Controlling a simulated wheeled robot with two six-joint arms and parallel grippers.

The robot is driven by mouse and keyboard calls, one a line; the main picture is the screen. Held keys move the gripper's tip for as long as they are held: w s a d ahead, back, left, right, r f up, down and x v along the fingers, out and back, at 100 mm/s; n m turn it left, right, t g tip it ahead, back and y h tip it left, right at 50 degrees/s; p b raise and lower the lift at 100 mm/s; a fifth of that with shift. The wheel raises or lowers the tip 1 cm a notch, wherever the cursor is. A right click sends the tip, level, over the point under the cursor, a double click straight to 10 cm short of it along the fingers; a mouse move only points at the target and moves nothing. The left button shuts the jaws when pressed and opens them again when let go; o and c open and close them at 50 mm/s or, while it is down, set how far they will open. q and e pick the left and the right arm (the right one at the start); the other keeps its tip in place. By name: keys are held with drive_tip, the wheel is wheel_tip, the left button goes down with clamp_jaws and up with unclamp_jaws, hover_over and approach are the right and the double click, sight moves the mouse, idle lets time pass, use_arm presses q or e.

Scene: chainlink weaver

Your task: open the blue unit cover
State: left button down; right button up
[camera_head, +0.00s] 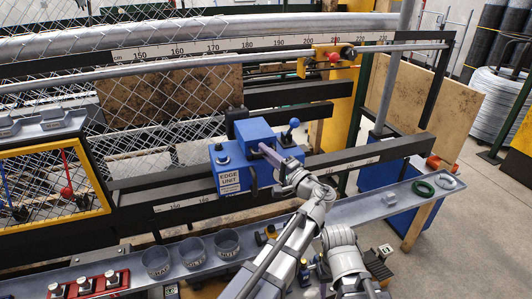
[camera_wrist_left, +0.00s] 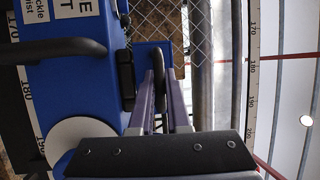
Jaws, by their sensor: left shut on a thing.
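The blue edge unit (camera_head: 232,172) sits on the dark rail, with a white "EDGE UNIT" label on its front. Its blue cover (camera_head: 254,130) is at the unit's upper right, standing above the body; how far it is hinged open is unclear. My left gripper (camera_head: 268,154) reaches the cover from the lower right. In the left wrist view, its two purple fingers (camera_wrist_left: 159,88) are shut on a dark handle bar (camera_wrist_left: 158,72) in front of the blue cover plate (camera_wrist_left: 146,52).
A blue ball-topped lever (camera_head: 291,128) stands right of the cover. Chain-link mesh (camera_head: 160,105) and steel pipes lie behind. A grey tray (camera_head: 345,212) with labelled cups (camera_head: 191,252) and a green ring (camera_head: 423,188) runs in front. A red-knobbed yellow carriage (camera_head: 328,58) is at the back.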

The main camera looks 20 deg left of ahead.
sight(259, 133)
idle(0.3)
use_arm(q)
drive_tip(key=shift+r+p, duration=0.3)
drive_tip(key=shift+p, duration=0.2)
drive_tip(key=w+r+g+h+p, duration=0.1)
drive_tip(key=r+p, duration=0.2)
drive_tip(key=p, duration=0.3)
drive_tip(key=w+a+r+m+g+h+p, duration=0.1)
drive_tip(key=r+h+p, duration=0.1)
drive_tip(key=p, duration=0.5)
drive_tip(key=w+a+r+m+g+h+p, duration=0.1)
drive_tip(key=r+p, duration=0.3)
drive_tip(key=p, duration=0.2)
drive_tip(key=shift+w+r, duration=0.15)
drive_tip(key=w+a+r+p, duration=0.5)
drive_tip(key=w+a+p, duration=0.1)
drive_tip(key=w, duration=0.4)
drive_tip(key=shift+a+r+h, duration=0.3)
drive_tip(key=shift+a+r, duration=0.05)
drive_tip(key=shift+a, duration=0.15)
drive_tip(key=shift+w, duration=0.1)
